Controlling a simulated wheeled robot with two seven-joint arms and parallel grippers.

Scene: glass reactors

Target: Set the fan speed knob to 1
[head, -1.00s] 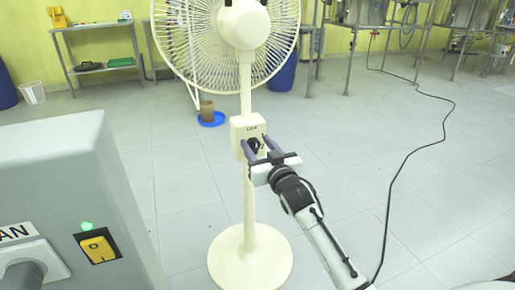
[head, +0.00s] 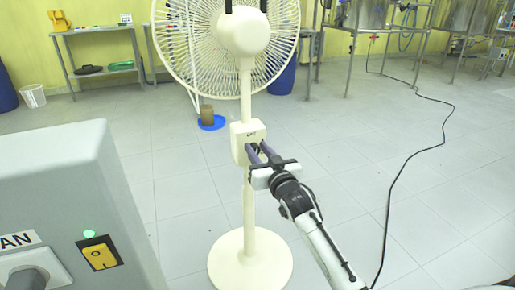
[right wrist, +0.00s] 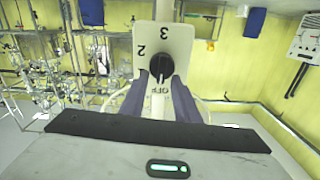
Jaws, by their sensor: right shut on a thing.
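The white pedestal fan (head: 246,202) stands upright on the floor, with its control box (head: 241,133) on the pole. The black fan speed knob (right wrist: 161,68) shows in the right wrist view on the box face, with 2, 3 and OFF printed around it. A pale mark on the knob's lower side faces OFF. The 1 cannot be made out. My right gripper (head: 258,149) is shut on the knob, one purple finger on each side; the fingertips also show in the right wrist view (right wrist: 161,80). In the head view the fingers mostly hide the knob. My left gripper is not in view.
A grey cabinet (head: 60,180) with a lit yellow switch (head: 99,253) stands at the near left. A black cable (head: 408,160) lies on the floor to the right. A blue dish (head: 211,123) is behind the fan. The floor around the fan is mostly clear.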

